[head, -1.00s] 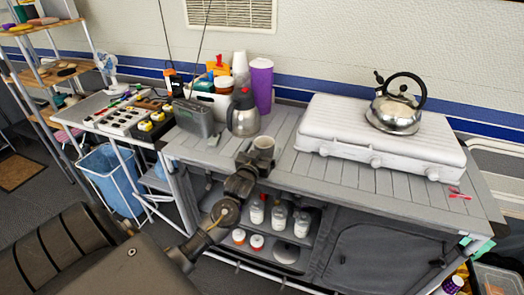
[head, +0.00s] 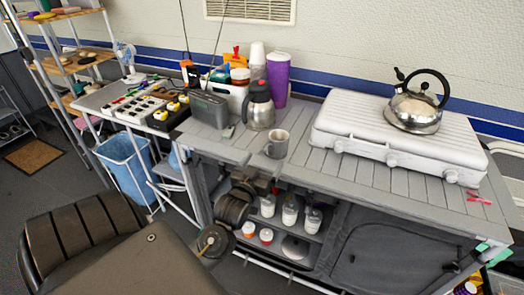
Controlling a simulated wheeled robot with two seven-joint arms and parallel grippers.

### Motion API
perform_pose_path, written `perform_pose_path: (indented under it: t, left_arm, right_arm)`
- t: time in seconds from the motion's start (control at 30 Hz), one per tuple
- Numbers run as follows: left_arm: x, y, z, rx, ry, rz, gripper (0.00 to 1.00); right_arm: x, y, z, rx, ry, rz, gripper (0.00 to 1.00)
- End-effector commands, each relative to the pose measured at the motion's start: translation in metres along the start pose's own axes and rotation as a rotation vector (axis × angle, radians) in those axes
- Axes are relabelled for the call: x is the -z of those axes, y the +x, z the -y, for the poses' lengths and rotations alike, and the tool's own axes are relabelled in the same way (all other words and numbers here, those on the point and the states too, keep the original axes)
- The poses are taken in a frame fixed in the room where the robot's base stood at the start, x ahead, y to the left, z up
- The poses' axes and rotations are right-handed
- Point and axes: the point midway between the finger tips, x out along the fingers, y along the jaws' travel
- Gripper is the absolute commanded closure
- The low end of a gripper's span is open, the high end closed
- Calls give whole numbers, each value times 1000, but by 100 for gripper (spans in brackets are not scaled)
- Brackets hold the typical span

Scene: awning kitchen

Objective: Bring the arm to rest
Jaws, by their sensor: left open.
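My left gripper (head: 262,172) is in the head view, in front of the grey slatted counter (head: 350,185), at the end of my dark arm. It is open, and its fingers are small and partly hidden by the wrist. A grey mug (head: 277,144) stands upright on the counter's front left part, just beyond and above the gripper in the picture. The gripper looks apart from the mug. My right gripper is out of view.
A steel kettle (head: 414,108) sits on the white stove (head: 385,140). A steel flask (head: 259,105) and purple cup (head: 278,80) stand behind the mug. Bottles (head: 290,210) fill the shelf below. A blue bin (head: 125,166) is at left.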

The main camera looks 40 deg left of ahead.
Motion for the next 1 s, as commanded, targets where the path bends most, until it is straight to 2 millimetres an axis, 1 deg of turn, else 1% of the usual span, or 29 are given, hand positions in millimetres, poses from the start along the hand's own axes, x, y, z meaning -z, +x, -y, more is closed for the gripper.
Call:
perform_pose_path:
  t: [0.13,0.6,0.67,0.7,0.77,0.87,0.9,0.97,1.0]
  left_arm:
    - [0,-5,0,0,0,0,13]
    - [0,-4,0,0,0,0,13]
    - [-2,-4,0,0,2,5,13]
    - [-8,-3,-1,-1,7,15,13]
    - [-23,-1,-3,-5,19,44,13]
    - [-71,2,-8,-18,60,133,13]
    - [-98,2,-10,-26,82,183,13]
    - [-144,-2,-15,-43,117,267,13]
    - [-176,-7,-18,-57,141,326,13]
  right_arm:
    - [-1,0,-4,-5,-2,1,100]
    - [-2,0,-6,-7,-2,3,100]
    - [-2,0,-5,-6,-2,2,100]
    - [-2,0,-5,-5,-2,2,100]
    - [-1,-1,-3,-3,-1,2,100]
    - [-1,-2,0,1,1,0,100]
    - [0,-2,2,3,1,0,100]
    - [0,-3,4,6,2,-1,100]
    - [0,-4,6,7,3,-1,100]
